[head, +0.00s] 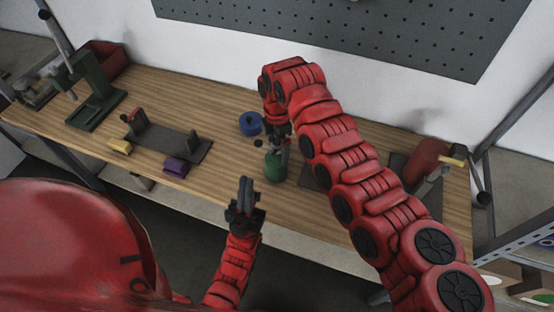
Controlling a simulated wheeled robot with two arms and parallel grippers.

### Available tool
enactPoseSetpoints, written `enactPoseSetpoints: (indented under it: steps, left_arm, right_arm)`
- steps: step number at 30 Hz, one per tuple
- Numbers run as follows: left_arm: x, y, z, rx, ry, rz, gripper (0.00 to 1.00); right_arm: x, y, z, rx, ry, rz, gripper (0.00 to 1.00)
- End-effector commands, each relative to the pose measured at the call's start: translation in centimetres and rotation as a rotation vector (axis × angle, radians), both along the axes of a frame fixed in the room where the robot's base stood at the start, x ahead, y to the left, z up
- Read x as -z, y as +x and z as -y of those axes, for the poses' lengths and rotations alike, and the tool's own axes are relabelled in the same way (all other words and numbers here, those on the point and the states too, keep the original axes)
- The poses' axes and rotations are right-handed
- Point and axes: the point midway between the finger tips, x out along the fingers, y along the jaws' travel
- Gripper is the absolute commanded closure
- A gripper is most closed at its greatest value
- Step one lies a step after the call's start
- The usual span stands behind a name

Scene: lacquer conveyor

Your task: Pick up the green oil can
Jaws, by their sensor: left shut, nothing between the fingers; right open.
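The green oil can (275,167) stands on the wooden bench (235,187) near its front edge, in the middle of the head view. My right gripper (283,152) is open and comes down from above at the can's top. Its fingers overlap the can's upper part in the picture, and I cannot tell whether they touch it. My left gripper (244,185) is shut and empty, pointing up in front of the bench, to the left of the can and apart from it.
A blue round object (250,123) sits just behind the can. A dark plate with posts (172,144), a yellow block (120,147) and a purple block (176,166) lie to the left. A green press (92,100) stands far left. A red cylinder (428,160) is at right.

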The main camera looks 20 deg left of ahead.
Motion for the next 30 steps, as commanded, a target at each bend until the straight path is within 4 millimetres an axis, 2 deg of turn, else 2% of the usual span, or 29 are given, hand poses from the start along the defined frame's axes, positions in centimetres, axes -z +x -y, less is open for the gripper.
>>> enactPoseSetpoints:
  steps: [8, 12, 17, 24, 26, 30]
  left_arm:
    - [-2.0, 0.0, 0.0, 0.000, 0.000, 0.000, 1.00]
    - [-3.9, 0.0, 0.0, 0.000, 0.000, 0.000, 1.00]
    - [-3.9, 0.0, 0.0, 0.000, 0.000, 0.000, 1.00]
    - [-3.8, 0.0, 0.0, 0.000, 0.000, 0.000, 1.00]
    - [-3.8, 0.0, 0.0, 0.000, 0.000, 0.000, 1.00]
    - [-3.8, 0.0, 0.0, 0.000, 0.000, 0.000, 1.00]
  right_arm:
    - [2.0, -0.3, -0.1, -0.002, -0.001, -0.003, 0.00]
    - [4.2, -0.6, -0.2, -0.002, -0.002, -0.002, 0.00]
    - [6.2, -0.4, -0.2, -0.002, -0.001, 0.001, 0.00]
    - [6.6, -0.4, -0.2, -0.001, 0.001, 0.002, 0.00]
    - [6.6, -0.4, -0.2, -0.001, 0.001, 0.002, 0.07]
    - [6.6, -0.4, -0.2, -0.001, 0.001, 0.002, 0.32]
